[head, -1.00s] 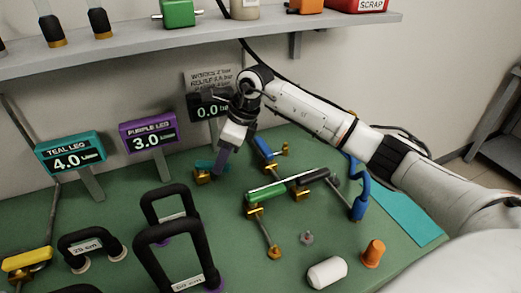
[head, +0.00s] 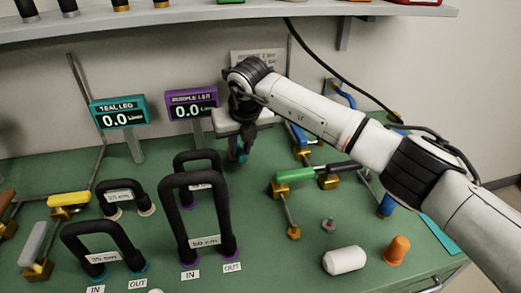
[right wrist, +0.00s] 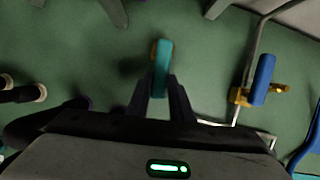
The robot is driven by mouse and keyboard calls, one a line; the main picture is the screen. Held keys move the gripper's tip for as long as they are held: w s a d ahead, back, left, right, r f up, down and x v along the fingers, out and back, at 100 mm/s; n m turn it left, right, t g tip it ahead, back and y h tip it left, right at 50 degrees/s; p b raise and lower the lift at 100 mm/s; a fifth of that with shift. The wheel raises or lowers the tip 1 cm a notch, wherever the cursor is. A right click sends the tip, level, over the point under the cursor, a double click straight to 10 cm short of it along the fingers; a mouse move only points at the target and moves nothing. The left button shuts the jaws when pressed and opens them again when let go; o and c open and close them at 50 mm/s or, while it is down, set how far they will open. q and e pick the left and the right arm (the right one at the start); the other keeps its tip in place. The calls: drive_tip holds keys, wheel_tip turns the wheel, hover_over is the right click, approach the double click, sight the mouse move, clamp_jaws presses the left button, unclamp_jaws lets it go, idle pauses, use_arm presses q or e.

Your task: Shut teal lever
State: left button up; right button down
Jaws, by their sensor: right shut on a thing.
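The teal lever (right wrist: 164,62) lies between the fingers of my right gripper (right wrist: 161,82) in the right wrist view. My right gripper is shut on it, with its far end sticking out past the fingertips beside a brass-coloured part. In the head view my right gripper (head: 240,140) reaches down behind the tall black hose loop, and only a bit of the lever shows below it. The teal leg display (head: 118,113) reads 0.0. My left gripper is not in view.
The purple leg display (head: 191,105) also reads 0.0. Black hose loops (head: 203,177) stand left of the gripper. A blue-handled valve (right wrist: 263,80) sits to its right. A green-handled valve (head: 295,175), white cylinder (head: 345,261) and orange plug (head: 397,248) are nearer the front.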

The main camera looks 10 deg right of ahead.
drive_tip(key=shift+a+m+h+b, duration=0.3)
drive_tip(key=shift+a+m, duration=0.15)
drive_tip(key=shift+m, duration=0.35)
drive_tip(key=c, duration=1.6)
unclamp_jaws()
drive_tip(key=shift+o, duration=0.2)
drive_tip(key=v, duration=1)
drive_tip(key=shift+r+b, duration=0.15)
drive_tip(key=shift+b, duration=0.15)
drive_tip(key=shift+s, duration=0.15)
